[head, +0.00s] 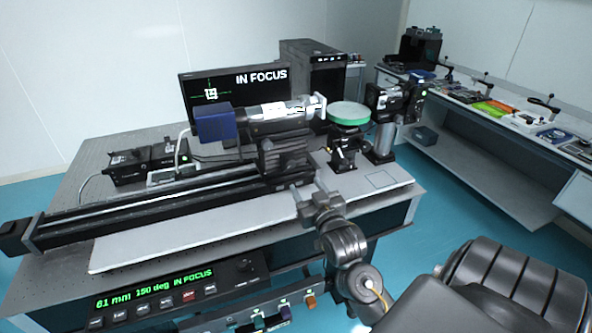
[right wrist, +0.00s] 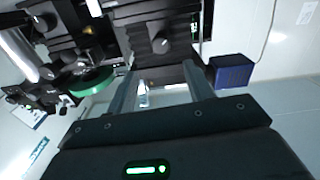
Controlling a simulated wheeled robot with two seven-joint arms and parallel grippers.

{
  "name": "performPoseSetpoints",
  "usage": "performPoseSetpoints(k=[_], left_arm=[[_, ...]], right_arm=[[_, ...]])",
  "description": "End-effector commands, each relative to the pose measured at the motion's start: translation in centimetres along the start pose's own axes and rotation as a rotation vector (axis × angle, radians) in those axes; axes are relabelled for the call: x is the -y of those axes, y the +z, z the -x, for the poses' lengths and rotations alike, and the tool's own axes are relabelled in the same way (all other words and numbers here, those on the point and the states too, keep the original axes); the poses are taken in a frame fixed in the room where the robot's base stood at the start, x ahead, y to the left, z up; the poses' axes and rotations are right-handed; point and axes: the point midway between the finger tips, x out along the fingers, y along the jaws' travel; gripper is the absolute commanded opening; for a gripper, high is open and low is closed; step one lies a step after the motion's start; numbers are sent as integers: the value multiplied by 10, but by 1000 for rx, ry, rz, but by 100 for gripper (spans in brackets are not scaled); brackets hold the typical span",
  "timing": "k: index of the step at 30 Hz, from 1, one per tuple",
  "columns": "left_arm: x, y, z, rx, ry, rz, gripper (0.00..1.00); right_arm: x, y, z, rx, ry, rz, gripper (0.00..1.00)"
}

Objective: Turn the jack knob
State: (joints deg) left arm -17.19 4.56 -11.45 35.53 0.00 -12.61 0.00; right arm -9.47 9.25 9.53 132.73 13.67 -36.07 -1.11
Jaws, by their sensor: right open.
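A black jack block (head: 283,158) sits on the long rail, under the dark tube. A dark round knob (right wrist: 161,43) shows on a black block in the right wrist view, just beyond my fingertips; I take it for the jack knob. In the head view I cannot make the knob out clearly. My right gripper (head: 309,187) is in front of the jack block, at the near edge of the rail. It also shows in the right wrist view (right wrist: 160,70), with its fingers apart and nothing gripped between them. My left gripper is not in view.
The black rail (head: 150,205) runs along the optical table (head: 75,180). A blue box (head: 215,122) ends the tube at left; a green-rimmed disc (head: 349,114) stands on a mount at right. A monitor (head: 238,92) reads "IN FOCUS". A button panel (head: 165,290) is at the front.

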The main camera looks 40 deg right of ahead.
Motion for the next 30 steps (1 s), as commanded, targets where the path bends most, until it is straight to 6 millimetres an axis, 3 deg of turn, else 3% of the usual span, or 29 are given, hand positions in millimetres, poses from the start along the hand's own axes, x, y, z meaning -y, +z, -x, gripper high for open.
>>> performPoseSetpoints(k=[8,21,30], left_arm=[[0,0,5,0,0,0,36],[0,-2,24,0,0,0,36],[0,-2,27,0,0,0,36]], right_arm=[[0,-1,-14,-1,1,2,52],[0,-1,-90,1,1,2,52],[0,1,-108,1,0,0,52]])
